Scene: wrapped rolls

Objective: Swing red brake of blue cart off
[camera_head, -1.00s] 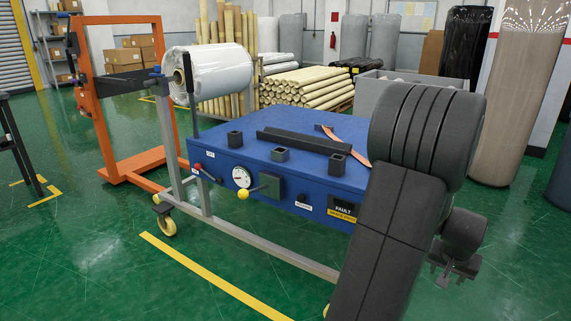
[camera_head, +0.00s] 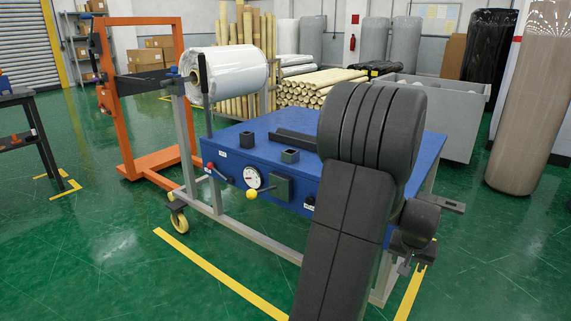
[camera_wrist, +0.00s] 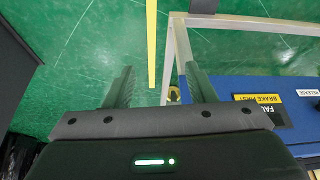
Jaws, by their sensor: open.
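The blue cart (camera_head: 235,140) stands in the middle of the head view on a grey frame. A small lever with a red end (camera_head: 210,167) shows at the left of its front face; whether this is the brake is unclear. Beside it are a round gauge (camera_head: 252,177) and a yellow-knobbed lever (camera_head: 251,194). My gripper (camera_wrist: 160,82) is open and empty in the wrist view, pointing down near the cart's frame and blue edge. In the head view it is right of my arm, apart from the red-ended lever. My arm hides the cart's front right part.
A caster (camera_head: 179,220) sits under the cart's left end. An orange stand (camera_head: 160,160) and a white wrapped roll (camera_head: 232,72) are behind left. A grey bin (camera_head: 462,120) is behind right. Green floor with yellow lines lies open in front.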

